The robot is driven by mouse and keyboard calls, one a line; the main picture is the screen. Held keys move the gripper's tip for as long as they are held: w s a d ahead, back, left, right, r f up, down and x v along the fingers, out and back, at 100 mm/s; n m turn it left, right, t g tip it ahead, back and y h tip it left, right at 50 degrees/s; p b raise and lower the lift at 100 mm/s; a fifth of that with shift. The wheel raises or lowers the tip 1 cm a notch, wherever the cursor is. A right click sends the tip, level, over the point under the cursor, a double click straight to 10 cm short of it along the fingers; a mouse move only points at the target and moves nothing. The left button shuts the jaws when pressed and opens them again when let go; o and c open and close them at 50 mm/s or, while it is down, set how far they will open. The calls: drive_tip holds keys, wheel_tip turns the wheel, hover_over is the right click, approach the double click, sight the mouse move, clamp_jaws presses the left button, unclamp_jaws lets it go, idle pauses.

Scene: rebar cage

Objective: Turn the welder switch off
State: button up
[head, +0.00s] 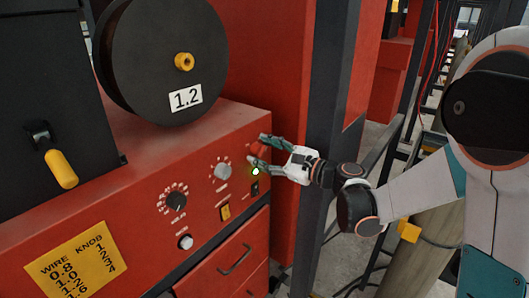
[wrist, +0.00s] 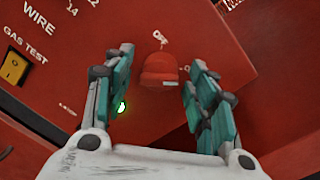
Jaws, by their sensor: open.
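The welder's red front panel (head: 130,225) fills the lower left of the head view. A red knob-like switch (wrist: 158,70) stands out from the panel in the wrist view, with a small white mark above it. My gripper (wrist: 162,59) is open, with one teal finger on each side of the red switch and visible gaps on both sides. In the head view my gripper (head: 258,149) reaches the panel's right end, its fingers partly hiding the red switch.
A yellow gas test switch (wrist: 14,68) is left of my gripper. A small black switch (head: 255,188) sits below the lamp. Dials, including a grey knob (head: 222,171), are to the left. A dark steel post (head: 328,130) stands close behind my wrist.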

drive_tip(key=c, duration=1.1)
drive_tip(key=n+b, duration=0.2)
drive_tip(key=n, duration=0.2)
drive_tip(key=n+b, duration=0.1)
drive_tip(key=n, duration=0.3)
drive_tip(key=shift+h+b, duration=0.35)
drive_tip(key=shift+h, duration=0.05)
drive_tip(key=n+b, duration=0.1)
drive_tip(key=n, duration=0.3)
drive_tip(key=shift+n, duration=0.3)
drive_tip(key=n, duration=0.2)
drive_tip(key=n+b, duration=0.1)
drive_tip(key=n, duration=0.1)
drive_tip(key=shift+s+t+h, duration=0.1)
drive_tip(key=shift+t+h, duration=0.2)
drive_tip(key=shift+n, duration=0.4)
